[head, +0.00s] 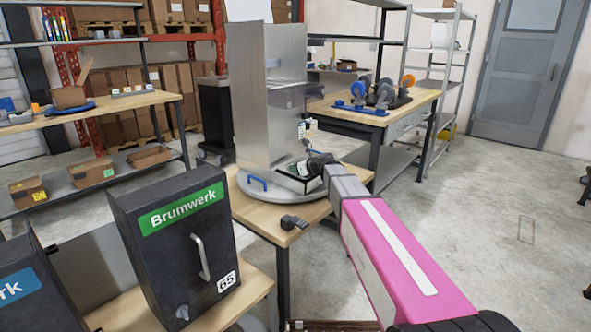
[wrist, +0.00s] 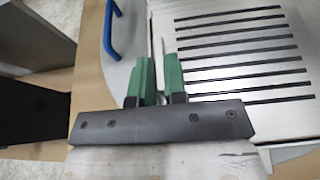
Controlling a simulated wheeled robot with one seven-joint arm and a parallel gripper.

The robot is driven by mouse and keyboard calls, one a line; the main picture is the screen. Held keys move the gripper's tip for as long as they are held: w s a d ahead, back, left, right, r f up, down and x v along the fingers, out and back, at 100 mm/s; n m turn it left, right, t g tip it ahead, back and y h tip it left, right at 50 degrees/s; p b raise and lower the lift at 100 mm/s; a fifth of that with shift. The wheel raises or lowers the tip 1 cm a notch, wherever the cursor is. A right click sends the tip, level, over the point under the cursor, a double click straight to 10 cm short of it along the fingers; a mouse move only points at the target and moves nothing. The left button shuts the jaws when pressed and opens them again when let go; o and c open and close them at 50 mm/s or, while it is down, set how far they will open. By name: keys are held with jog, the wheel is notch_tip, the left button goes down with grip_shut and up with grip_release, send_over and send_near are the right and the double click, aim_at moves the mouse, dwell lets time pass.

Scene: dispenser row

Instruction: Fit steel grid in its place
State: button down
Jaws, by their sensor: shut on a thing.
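The steel grid (wrist: 240,55) is a pale metal plate with several dark parallel slots, on the right of the wrist view. My gripper (wrist: 159,65) has green fingers, shut on the near-left edge of the grid. In the head view my gripper (head: 314,166) is at the foot of a tall steel dispenser (head: 266,100), which stands on a round grey turntable (head: 262,197). The grid is hard to make out there, partly hidden by my gripper. I cannot tell whether it is seated or held just above its place.
A small black object (head: 293,222) lies on the table's front edge. A black Brumwerk box (head: 178,250) stands at front left. Open floor lies to the right.

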jog(key=shift+f, duration=0.75)
jog(key=c, duration=1.1)
grip_release()
jog(key=v, duration=1.1)
jog(key=s+d+f+n+g+h, duration=0.2)
jog(key=s+d+f+n+h, duration=0.1)
jog(key=s+d+f+n, duration=0.2)
jog(key=s+d+f+n+g+h, duration=0.3)
jog(key=s+d+f+n+h, duration=0.1)
jog(key=s+f+n, duration=0.6)
jog(key=s+d+f+n+g+h, duration=0.3)
jog(key=s+d+f+n, duration=0.3)
jog(key=s+f+n, duration=0.2)
jog(key=s+n, duration=0.2)
jog(key=s, duration=0.2)
jog(key=shift+s+d+n+h, duration=0.25)
jog(key=shift+s+n+h, duration=0.05)
jog(key=shift+s+h, duration=0.1)
